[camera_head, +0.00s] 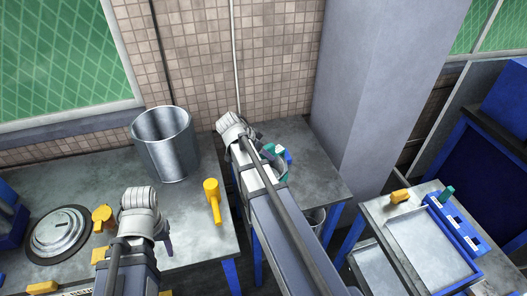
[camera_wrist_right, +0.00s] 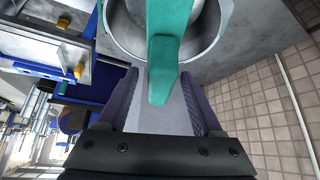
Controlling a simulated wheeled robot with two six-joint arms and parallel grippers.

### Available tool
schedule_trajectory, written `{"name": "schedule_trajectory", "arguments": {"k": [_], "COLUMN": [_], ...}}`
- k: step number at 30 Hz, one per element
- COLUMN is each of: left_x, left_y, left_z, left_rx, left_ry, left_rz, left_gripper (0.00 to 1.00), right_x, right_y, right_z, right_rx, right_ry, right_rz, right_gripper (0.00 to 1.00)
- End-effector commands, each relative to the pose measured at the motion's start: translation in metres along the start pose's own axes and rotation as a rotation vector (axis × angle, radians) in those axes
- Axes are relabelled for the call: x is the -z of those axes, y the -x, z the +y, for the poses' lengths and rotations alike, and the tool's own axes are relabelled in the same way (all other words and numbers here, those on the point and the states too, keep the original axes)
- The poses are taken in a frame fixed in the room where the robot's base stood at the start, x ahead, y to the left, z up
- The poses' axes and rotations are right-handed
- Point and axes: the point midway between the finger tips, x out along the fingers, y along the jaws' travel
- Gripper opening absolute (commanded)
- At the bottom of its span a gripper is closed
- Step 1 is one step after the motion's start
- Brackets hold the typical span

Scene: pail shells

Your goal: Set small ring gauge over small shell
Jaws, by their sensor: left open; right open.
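A teal gauge (camera_wrist_right: 163,60) fills the upper middle of the right wrist view, its handle end between the fingers of my right gripper (camera_wrist_right: 165,105). That gripper is open, with gaps beside the handle. The gauge lies across the mouth of a round grey metal shell (camera_wrist_right: 126,38); its ring is cut off by the frame top, so I cannot tell how it sits. In the head view the teal gauge (camera_head: 282,171) is partly hidden by my right gripper (camera_head: 268,152) at the middle table. My left gripper (camera_head: 166,246) is open above the left table's front.
A large metal shell (camera_head: 165,150) stands on the left table. Yellow handled pieces (camera_head: 213,200) and a round grey disc (camera_head: 62,235) lie there too. A blue rack (camera_head: 458,225) with a teal piece (camera_head: 446,195) and a tray (camera_head: 425,245) are at right. A bin (camera_head: 316,219) sits lower.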

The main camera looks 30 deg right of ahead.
Motion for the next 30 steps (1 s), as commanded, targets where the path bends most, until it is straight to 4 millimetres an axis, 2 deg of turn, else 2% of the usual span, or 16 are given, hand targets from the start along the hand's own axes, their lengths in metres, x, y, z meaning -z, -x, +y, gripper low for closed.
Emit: {"name": "schedule_trajectory", "arguments": {"k": [8, 14, 24, 30], "left_x": [0.0, -0.001, -0.004, -0.004], "left_y": [0.005, 0.022, 0.061, 0.065], "left_z": [-0.001, -0.002, -0.006, -0.006], "left_rx": [0.0, -0.001, -0.002, -0.002], "left_ry": [0.001, 0.004, 0.007, 0.006], "left_rz": [0.0, 0.0, -0.001, -0.001], "left_gripper": [0.5, 0.5, 0.5, 0.5], "right_x": [0.001, 0.002, 0.003, 0.0], "right_y": [0.005, 0.026, 0.073, 0.079], "right_z": [0.0, 0.0, 0.0, 0.0], "right_rx": [0.0, 0.0, 0.0, 0.0], "right_ry": [0.0, 0.002, 0.001, 0.0], "right_rz": [-0.001, -0.001, 0.0, 0.0], "right_gripper": [0.67, 0.67, 0.67, 0.67]}}
